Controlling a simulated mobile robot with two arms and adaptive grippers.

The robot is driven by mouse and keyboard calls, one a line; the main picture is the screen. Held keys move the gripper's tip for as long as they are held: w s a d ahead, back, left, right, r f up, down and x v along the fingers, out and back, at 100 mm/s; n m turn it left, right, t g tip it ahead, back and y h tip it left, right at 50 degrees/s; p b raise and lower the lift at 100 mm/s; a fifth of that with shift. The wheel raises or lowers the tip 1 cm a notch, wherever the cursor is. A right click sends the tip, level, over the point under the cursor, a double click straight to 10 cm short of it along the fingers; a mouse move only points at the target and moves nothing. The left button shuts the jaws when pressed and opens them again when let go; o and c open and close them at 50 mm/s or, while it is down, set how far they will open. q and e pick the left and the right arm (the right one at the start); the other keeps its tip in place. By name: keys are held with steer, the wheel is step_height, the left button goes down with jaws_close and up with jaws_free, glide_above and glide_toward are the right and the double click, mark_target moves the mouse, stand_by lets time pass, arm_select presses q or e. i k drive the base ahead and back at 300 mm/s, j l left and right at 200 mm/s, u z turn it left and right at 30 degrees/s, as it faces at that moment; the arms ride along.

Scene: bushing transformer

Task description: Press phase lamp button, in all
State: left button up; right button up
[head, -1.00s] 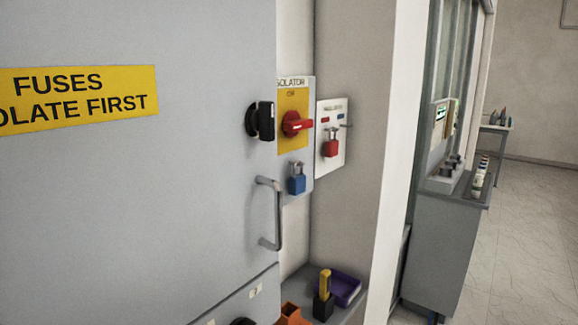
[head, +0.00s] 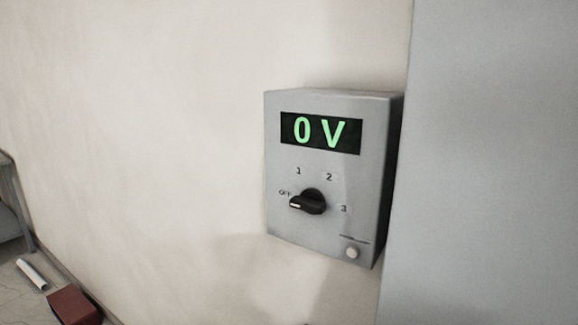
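A grey meter box (head: 280,162) hangs on the pale wall in the head view. Its dark display (head: 321,133) reads "0 V" in green. Below the display is a black rotary knob (head: 309,203) with marks OFF, 1, 2 and 3 around it. The knob's white pointer line faces left, near OFF. A small round pale button (head: 351,253) sits at the box's lower right, under a small label (head: 354,239) too small to read. Neither of my grippers is in view.
A large grey panel (head: 490,160) stands close on the right of the box. At the lower left, a dark red box (head: 74,305) and a white cylinder (head: 32,274) lie on the floor near the wall. The wall (head: 140,130) left of the box is clear.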

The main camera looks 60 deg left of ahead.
mark_target(352, 252)
steer(key=u, duration=1.6)
